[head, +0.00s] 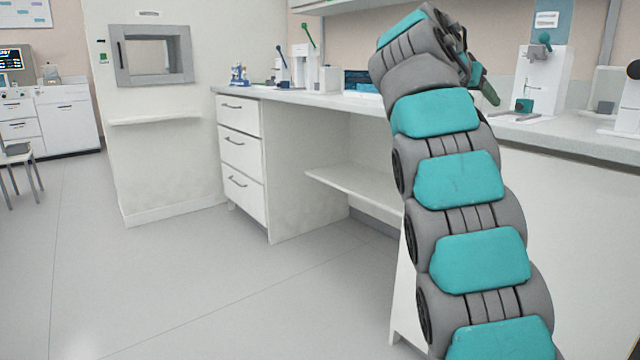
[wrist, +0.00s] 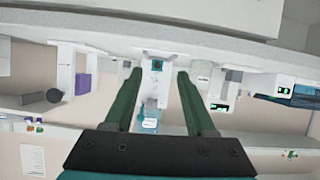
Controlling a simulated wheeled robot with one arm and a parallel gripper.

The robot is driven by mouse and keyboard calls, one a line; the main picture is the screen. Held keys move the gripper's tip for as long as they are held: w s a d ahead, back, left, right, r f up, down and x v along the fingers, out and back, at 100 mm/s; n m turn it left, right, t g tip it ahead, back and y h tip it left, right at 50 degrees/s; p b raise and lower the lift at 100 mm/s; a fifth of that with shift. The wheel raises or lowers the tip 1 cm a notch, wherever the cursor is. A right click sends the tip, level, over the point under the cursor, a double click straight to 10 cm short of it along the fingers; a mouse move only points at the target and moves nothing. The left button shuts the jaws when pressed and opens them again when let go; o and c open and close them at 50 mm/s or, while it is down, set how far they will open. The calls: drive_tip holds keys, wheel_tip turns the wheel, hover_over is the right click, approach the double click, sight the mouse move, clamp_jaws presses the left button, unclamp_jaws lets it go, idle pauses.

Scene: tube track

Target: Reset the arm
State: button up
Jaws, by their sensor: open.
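My gripper (wrist: 159,80) shows in the wrist view with two green fingers spread apart and nothing between them. Beyond the gap between the fingers is a white bench device with a teal part. In the head view my teal and grey arm rises from the lower right. It ends above the counter, where my gripper (head: 482,85) is partly hidden behind the arm's last link and points away to the right.
A white counter (head: 350,106) with drawers (head: 240,150) runs along the wall, carrying several lab devices. A white device (head: 543,85) stands right of my gripper. A wall hatch (head: 150,55) is at left. Open floor (head: 200,275) lies at front left.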

drive_tip(key=s+a+f+n+g+y+p, duration=0.2)
drive_tip(key=s+a+f+n+g+y, duration=0.1)
drive_tip(key=s+f, duration=0.7)
drive_tip(key=s+a+f+n+g+y+p, duration=0.2)
drive_tip(key=s+a+f+n, duration=0.1)
drive_tip(key=s+f, duration=0.7)
drive_tip(key=s+a+f+n+g+y+p, duration=0.1)
drive_tip(key=s+a+f, duration=0.3)
drive_tip(key=s, duration=0.5)
drive_tip(key=s+a+f+n+g+y, duration=0.1)
drive_tip(key=s+a+f+g+y, duration=0.1)
drive_tip(key=s+a+f, duration=0.2)
drive_tip(key=s+a+f+n+g+y+p, duration=0.1)
drive_tip(key=s+a+f+y, duration=0.1)
drive_tip(key=s+f, duration=0.7)
drive_tip(key=s+a, duration=0.1)
drive_tip(key=s, duration=0.6)
drive_tip(key=shift+s+a+f+n+g+p, duration=0.15)
drive_tip(key=shift+a+f+n+g+p, duration=0.1)
drive_tip(key=shift+a+n+g+p, duration=0.15)
